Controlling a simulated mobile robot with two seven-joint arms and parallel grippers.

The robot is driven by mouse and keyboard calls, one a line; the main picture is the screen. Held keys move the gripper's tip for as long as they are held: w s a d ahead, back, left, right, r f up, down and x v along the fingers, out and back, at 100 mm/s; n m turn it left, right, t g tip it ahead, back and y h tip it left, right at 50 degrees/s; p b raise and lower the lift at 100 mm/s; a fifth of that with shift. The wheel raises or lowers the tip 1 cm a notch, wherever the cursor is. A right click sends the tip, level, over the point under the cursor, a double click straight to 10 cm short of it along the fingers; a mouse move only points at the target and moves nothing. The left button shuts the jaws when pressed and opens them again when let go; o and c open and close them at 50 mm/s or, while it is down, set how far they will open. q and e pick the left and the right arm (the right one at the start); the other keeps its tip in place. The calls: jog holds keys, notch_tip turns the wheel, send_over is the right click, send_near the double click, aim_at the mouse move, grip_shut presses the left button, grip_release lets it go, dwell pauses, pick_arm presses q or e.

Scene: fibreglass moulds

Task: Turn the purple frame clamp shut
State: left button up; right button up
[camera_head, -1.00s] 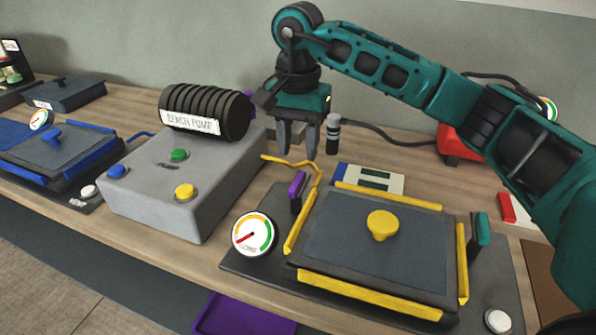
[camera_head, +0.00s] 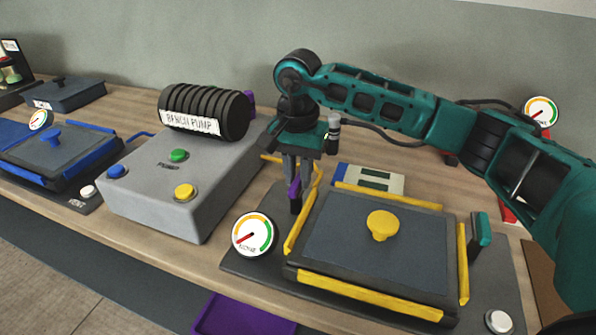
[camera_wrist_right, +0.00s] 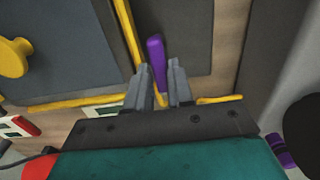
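The purple frame clamp (camera_head: 294,189) stands upright at the left back corner of the yellow-edged mould (camera_head: 350,240). My right gripper (camera_head: 297,180) is down at the clamp from above, its fingers close together on either side of the handle. In the right wrist view the purple handle (camera_wrist_right: 156,55) runs between the two fingertips (camera_wrist_right: 160,82), which look closed on it. The handle sticks out past the fingers, and part of it is hidden by them. My left gripper is not in view.
A teal clamp (camera_head: 482,235) stands at the mould's right side. A gauge (camera_head: 254,233) sits at its left, a yellow knob (camera_head: 382,225) on its lid. The grey pump box (camera_head: 185,185) is to the left. A purple tray (camera_head: 243,315) lies below the front edge.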

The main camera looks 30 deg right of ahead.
grip_shut()
